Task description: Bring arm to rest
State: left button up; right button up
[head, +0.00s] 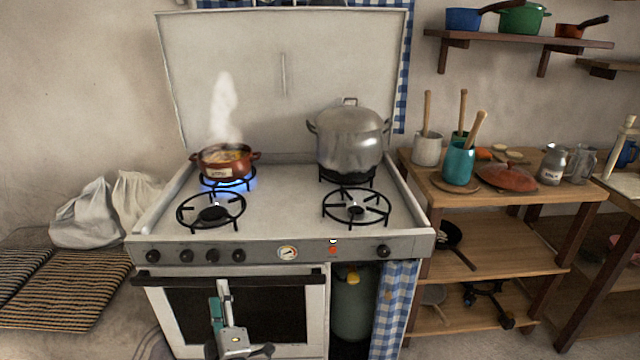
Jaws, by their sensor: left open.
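My left gripper (238,348) shows at the bottom of the head view, low in front of the oven door. Its dark fingers are apart near the bottom edge, and I see nothing held between them. It hangs clear below the cooktop, and its lowest part is cut off or close to the picture's edge. My right gripper is out of view.
The white stove (270,200) stands ahead. A steaming brown pot (224,164) sits over a lit blue flame at back left; a large lidded metal pot (350,142) is at back right. A wooden shelf unit (510,235) stands right, a striped cushion (75,290) left.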

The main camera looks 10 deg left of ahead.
pick_arm(q)
jog(key=s+d+f+m+h+p, duration=0.1)
jog(key=s+d+f+m+h, duration=0.6)
jog(key=s+d+m+h, duration=0.75)
jog(key=s+d+f+m+g, duration=0.1)
jog(key=s+f+m+g, duration=0.4)
jog(key=s+m, duration=0.5)
notch_tip(320, 180, down, 3)
jog(key=shift+s+r+g+y+p, duration=0.1)
jog(key=shift+s+g+y+p, duration=0.1)
jog(key=shift+g+y+p, duration=0.25)
jog(key=shift+d, duration=0.1)
